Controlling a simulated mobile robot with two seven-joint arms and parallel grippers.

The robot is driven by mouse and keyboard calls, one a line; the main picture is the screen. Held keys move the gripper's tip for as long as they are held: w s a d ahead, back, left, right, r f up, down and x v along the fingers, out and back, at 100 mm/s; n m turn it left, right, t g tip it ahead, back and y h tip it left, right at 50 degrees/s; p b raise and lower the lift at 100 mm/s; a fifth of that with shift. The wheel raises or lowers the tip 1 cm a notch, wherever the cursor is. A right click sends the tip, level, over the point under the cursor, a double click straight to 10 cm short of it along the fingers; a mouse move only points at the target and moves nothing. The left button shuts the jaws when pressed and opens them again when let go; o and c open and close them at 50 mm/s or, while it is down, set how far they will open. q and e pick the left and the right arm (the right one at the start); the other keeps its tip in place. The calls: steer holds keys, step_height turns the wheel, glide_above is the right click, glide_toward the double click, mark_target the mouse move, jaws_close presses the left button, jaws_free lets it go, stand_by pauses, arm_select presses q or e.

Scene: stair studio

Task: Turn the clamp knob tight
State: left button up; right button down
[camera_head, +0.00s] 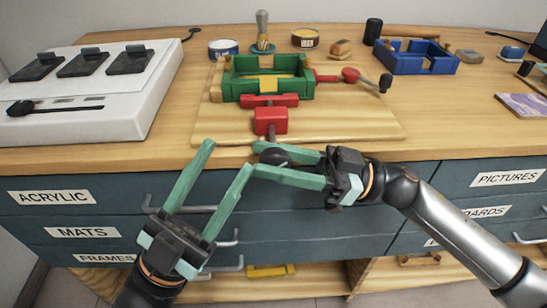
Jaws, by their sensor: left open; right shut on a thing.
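The clamp is a green frame (268,78) on a wooden board (345,120), with red blocks at its front and right. A red front block (270,121) carries a short shaft toward the near edge. At its end is a dark round knob (274,157), partly covered by gripper fingers. My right gripper (255,159) comes from the right and is shut on this knob. A second dark knob (385,82) stands on the clamp's right side, untouched. My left gripper (227,157) is open and empty, left of the held knob and in front of the drawers.
A white switch console (120,115) stands at the left. A blue tray (415,58), tins (305,38) and a brush (262,30) are at the back. A patterned tile (522,105) lies at the right. Labelled drawers (80,235) with protruding handles are below the counter edge.

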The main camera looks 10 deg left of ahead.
steer(key=shift+s+a+f+g+y+b, duration=0.1)
steer(key=shift+s+g+y+b, duration=0.1)
steer(key=shift+g+y+b, duration=0.4)
steer(key=shift+s+f+g+y+b, duration=0.1)
steer(key=shift+s+g+y, duration=0.1)
steer(key=shift+y, duration=0.7)
steer(key=c, duration=0.9)
jaws_free()
steer(key=shift+o, duration=1.3)
steer(key=shift+r, duration=0.15)
steer(key=shift+w, duration=0.1)
steer(key=v, duration=1.2)
steer(key=shift+d+f, duration=0.2)
steer(key=shift+d, duration=0.1)
